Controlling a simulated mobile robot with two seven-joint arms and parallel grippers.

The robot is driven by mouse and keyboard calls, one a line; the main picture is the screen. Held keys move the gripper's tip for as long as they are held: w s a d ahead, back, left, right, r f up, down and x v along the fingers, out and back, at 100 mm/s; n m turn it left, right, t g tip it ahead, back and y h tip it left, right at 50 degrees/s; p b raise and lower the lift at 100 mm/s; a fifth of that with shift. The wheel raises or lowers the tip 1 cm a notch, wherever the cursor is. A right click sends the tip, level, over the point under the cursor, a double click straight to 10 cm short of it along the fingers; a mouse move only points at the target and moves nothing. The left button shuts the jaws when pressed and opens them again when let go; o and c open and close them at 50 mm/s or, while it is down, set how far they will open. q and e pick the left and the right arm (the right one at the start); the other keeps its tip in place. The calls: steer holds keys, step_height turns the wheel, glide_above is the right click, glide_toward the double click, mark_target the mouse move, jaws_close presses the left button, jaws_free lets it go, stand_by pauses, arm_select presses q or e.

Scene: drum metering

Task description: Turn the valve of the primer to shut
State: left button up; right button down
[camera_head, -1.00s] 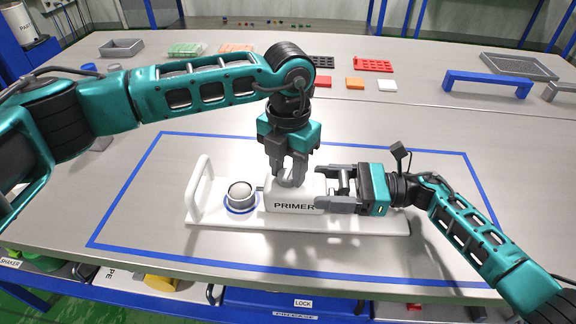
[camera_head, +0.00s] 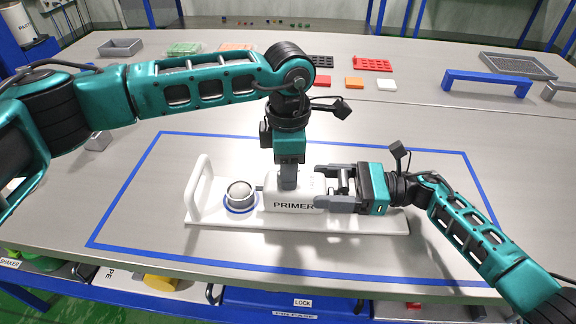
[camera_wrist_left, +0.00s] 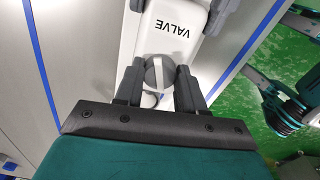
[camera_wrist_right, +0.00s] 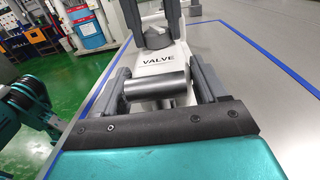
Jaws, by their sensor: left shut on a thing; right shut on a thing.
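The white primer (camera_head: 293,206) stands on a white base (camera_head: 370,226) inside the blue taped outline. My left gripper (camera_head: 288,184) points down onto the primer from above. In the left wrist view its fingers are shut on the round grey valve knob (camera_wrist_left: 157,73), beside the label VALVE. The head view hides the knob behind the fingers. My right gripper (camera_head: 325,187) comes in from the right, level, with one finger on each side of the primer's right end. In the right wrist view it is shut on a grey metal cylinder (camera_wrist_right: 158,88), below the VALVE label.
A silver domed part (camera_head: 240,194) with a blue ring and a white upright handle (camera_head: 198,187) are on the base, left of the primer. A blue bridge-like stand (camera_head: 487,80), a grey tray (camera_head: 517,66) and small coloured blocks lie farther back.

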arm_select(q)
steer(key=shift+r+m, duration=0.1)
steer(key=shift+m, duration=2)
steer(key=o, duration=1.1)
steer(key=shift+c, duration=0.2)
step_height(320, 180, up, 12)
arm_select(e)
jaws_free()
